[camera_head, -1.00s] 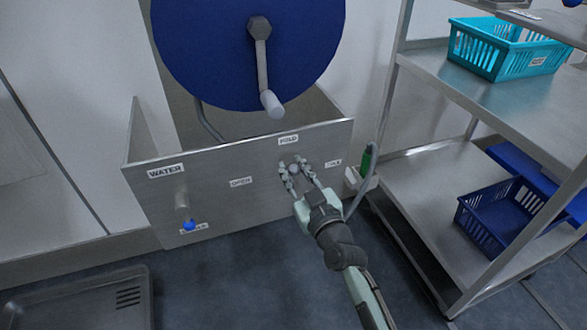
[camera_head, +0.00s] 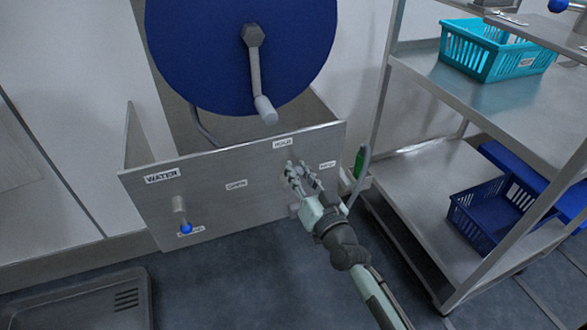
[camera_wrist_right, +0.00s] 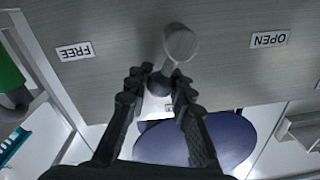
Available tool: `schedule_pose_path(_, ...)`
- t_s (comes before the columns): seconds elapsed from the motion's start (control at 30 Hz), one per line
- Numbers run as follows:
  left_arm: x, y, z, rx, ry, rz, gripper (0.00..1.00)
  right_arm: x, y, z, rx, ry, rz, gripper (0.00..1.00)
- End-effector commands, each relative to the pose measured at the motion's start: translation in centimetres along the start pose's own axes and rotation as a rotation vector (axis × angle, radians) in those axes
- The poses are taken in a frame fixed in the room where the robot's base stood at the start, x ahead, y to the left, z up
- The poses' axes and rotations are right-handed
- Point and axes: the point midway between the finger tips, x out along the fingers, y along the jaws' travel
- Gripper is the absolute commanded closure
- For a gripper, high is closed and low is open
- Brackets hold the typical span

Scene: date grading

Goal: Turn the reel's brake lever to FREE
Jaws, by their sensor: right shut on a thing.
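The reel's panel (camera_head: 225,213) carries the labels HOLD (camera_head: 283,142), OPEN (camera_head: 236,184) and FREE (camera_head: 327,164). My right gripper (camera_head: 300,172) is at the panel just below HOLD, between OPEN and FREE. In the right wrist view the picture is upside down, with FREE (camera_wrist_right: 75,51) at the left and OPEN (camera_wrist_right: 269,40) at the right. There the grey brake lever (camera_wrist_right: 180,45) reaches between my fingers, which are shut on it; its gripped part is mostly hidden. HOLD is largely covered between the fingers. My left gripper is out of view.
The blue reel (camera_head: 205,60) with its crank (camera_head: 257,82) is above the panel. A water valve with a blue knob (camera_head: 186,228) is at the panel's left. A steel rack (camera_head: 420,180) with a teal basket (camera_head: 485,52) and a blue crate (camera_head: 490,220) stands at the right.

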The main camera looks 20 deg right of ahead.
Motion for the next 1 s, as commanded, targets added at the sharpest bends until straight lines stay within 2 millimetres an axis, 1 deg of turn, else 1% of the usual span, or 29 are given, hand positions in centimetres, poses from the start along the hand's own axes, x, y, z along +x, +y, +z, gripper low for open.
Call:
schedule_pose_path(0.23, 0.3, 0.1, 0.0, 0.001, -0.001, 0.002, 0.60, 0.0, 1.1, 0.3, 0.234, 0.011, 0.002, 1.00)
schedule_pose_path(0.47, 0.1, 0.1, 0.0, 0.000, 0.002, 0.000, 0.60, -0.1, 2.0, 0.9, 0.453, 0.019, 0.003, 1.00)
schedule_pose_path(0.6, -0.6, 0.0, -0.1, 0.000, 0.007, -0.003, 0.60, -0.1, 2.5, 1.3, 0.587, 0.025, 0.004, 1.00)
schedule_pose_path(0.87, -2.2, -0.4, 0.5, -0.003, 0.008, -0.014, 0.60, -0.1, 3.1, 2.1, 0.807, 0.034, 0.006, 1.00)
schedule_pose_path(0.93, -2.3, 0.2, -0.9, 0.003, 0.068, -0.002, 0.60, -0.1, 3.2, 2.3, 0.856, 0.036, 0.006, 1.00)
schedule_pose_path(1.0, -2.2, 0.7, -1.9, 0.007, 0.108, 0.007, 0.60, -0.1, 3.3, 2.4, 0.900, 0.038, 0.006, 1.00)
